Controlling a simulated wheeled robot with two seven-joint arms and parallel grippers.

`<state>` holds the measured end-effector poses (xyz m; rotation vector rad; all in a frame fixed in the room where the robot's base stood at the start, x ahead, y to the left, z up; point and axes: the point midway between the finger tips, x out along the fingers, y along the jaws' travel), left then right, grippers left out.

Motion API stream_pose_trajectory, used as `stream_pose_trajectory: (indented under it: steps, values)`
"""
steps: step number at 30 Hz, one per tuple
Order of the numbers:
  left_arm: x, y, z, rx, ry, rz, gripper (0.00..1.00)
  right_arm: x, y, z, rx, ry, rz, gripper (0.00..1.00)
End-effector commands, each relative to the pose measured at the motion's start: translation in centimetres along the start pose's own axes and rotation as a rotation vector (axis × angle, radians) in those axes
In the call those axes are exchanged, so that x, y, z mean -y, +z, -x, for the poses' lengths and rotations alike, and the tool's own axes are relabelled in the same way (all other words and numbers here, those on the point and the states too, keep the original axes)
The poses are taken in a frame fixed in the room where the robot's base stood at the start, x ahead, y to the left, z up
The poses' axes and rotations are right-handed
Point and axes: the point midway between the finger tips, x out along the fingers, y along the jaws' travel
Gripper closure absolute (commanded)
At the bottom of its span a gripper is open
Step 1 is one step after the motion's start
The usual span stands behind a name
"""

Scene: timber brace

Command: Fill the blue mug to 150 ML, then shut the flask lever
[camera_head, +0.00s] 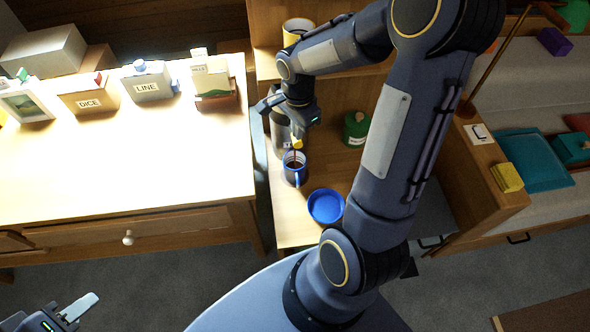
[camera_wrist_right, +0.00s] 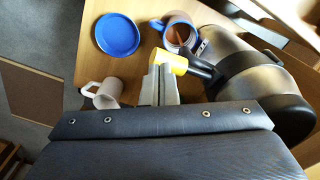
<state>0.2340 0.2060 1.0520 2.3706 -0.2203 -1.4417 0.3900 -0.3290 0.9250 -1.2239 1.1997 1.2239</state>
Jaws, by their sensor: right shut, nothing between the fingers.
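The blue mug (camera_head: 294,172) stands upright below the flask's outlet in the head view. It also shows in the wrist view (camera_wrist_right: 180,36), with brown inside; no fill mark is readable. A thin dark brown streak shows between outlet and mug. The metal flask (camera_head: 280,131) is partly hidden by my right arm; its body with black bands fills the right of the wrist view (camera_wrist_right: 235,58). The flask's yellow lever (camera_wrist_right: 170,62) is right at the tips of my right gripper (camera_wrist_right: 161,82), which is shut with nothing held. My left gripper (camera_head: 78,312) is low at the left, far from these.
A blue plate (camera_head: 326,206) lies right of the mug. A white mug (camera_wrist_right: 104,93) shows in the wrist view. A green canister (camera_head: 356,128) stands further right. Several labelled boxes, such as the DICE box (camera_head: 90,98), line the bright left desk (camera_head: 120,160), whose front is clear.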

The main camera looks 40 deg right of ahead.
Motion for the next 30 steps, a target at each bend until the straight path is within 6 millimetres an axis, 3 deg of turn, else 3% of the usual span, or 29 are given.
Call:
stream_pose_trajectory:
  steps: [30]
  values:
    - [0.3,0.4,-0.8,0.000,0.000,0.000,0.64,0.0,0.0,-1.0,0.000,0.000,0.000,1.00]
